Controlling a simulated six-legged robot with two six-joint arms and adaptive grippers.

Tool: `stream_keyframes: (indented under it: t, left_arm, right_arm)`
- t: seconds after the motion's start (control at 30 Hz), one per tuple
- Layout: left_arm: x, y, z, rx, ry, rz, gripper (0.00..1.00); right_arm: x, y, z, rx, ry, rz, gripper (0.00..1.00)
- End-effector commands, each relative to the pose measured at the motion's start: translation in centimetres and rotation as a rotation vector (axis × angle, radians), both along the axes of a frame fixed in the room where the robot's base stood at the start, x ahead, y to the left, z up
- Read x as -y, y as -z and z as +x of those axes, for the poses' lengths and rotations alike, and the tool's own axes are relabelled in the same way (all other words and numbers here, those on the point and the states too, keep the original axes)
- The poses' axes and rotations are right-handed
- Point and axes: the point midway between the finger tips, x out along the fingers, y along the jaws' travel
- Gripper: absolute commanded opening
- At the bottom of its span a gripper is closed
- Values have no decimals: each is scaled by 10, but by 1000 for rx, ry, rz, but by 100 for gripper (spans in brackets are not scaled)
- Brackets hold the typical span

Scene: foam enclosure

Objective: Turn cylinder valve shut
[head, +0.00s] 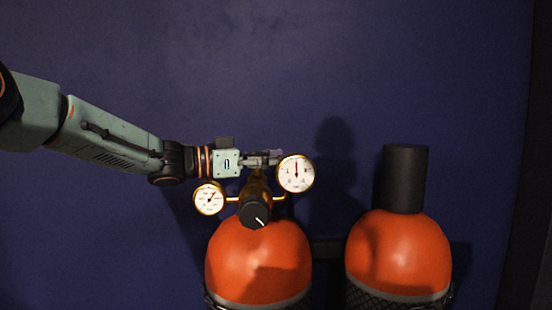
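An orange cylinder (259,250) stands at the lower middle of the head view. A brass regulator on its top carries a small gauge (209,198) at left, a larger gauge (295,173) at right and a black knob (255,213) with a white mark in front. My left gripper (270,158) reaches in from the left, above the regulator, at the top of the cylinder. Its fingertips are partly behind the larger gauge. The cylinder valve's handle is hidden or too small to make out, and I cannot tell whether the fingers hold it. My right gripper is not in view.
A second orange cylinder (398,250) with a black cap (404,178) stands to the right, a gap apart. A dark blue wall (400,70) is behind both. A dark bracket (327,248) shows between them. The space above the cylinders is free.

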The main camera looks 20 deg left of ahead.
Motion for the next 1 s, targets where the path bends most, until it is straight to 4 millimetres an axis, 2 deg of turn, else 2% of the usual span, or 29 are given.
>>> stream_keyframes:
  t: [0.23, 0.8, 1.0]
  left_arm:
    - [-1, 0, 1, 1, -1, -1, 58]
    - [-1, -1, 1, 1, -1, -1, 10]
    - [-2, -1, 1, 3, -2, -2, 5]
  right_arm:
    - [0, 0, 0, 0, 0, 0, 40]
    - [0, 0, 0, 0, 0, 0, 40]
    - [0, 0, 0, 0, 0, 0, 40]
